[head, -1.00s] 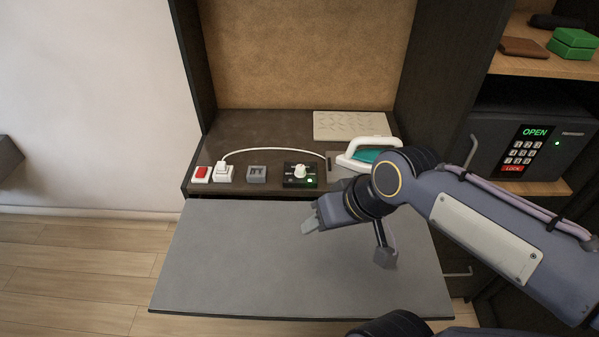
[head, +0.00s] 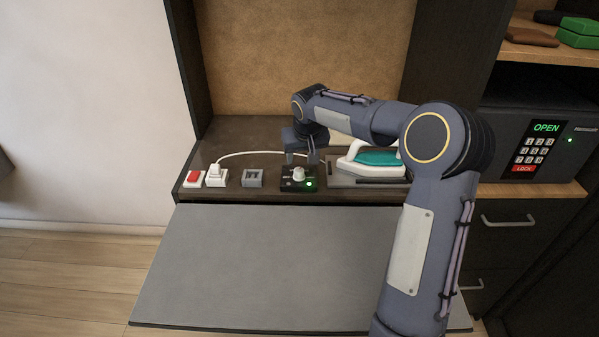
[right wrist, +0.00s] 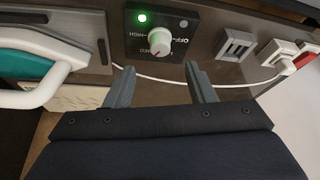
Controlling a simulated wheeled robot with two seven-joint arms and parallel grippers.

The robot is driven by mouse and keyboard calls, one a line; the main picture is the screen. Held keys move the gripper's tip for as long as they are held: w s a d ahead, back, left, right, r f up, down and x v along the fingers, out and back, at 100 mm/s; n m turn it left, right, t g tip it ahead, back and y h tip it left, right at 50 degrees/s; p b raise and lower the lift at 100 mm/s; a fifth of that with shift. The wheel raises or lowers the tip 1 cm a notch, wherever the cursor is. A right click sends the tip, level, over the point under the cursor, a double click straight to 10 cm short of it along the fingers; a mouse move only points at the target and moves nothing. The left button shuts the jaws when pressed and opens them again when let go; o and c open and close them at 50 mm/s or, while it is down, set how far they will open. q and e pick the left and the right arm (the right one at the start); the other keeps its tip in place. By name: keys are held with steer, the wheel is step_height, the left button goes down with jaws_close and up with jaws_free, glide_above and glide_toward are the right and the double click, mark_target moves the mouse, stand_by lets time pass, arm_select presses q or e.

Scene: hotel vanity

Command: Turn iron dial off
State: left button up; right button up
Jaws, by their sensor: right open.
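The iron dial is a white round knob (head: 298,174) on a black control box (head: 288,186) on the brown shelf. A green light (head: 309,183) glows on the box and also shows in the right wrist view (right wrist: 142,18). There the knob (right wrist: 158,42) has a red mark at its lower left, and lettering surrounds it. My right gripper (head: 302,158) points down just above and behind the knob. In the right wrist view its fingers (right wrist: 160,76) are open and empty, apart from the knob. My left gripper is not in view.
A white and teal iron (head: 375,158) lies on a grey rest right of the box. A grey switch block (head: 252,178), a plug with a white cord (head: 216,175) and a red switch (head: 194,178) stand left. The grey pull-out board (head: 255,265) is clear.

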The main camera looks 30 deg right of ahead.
mark_target(299, 170)
steer(key=x, duration=0.7)
steer(key=shift+w+f+p, duration=0.15)
steer(key=shift+f+p, duration=0.05)
steer(key=shift+p, duration=0.2)
steer(key=c, duration=1)
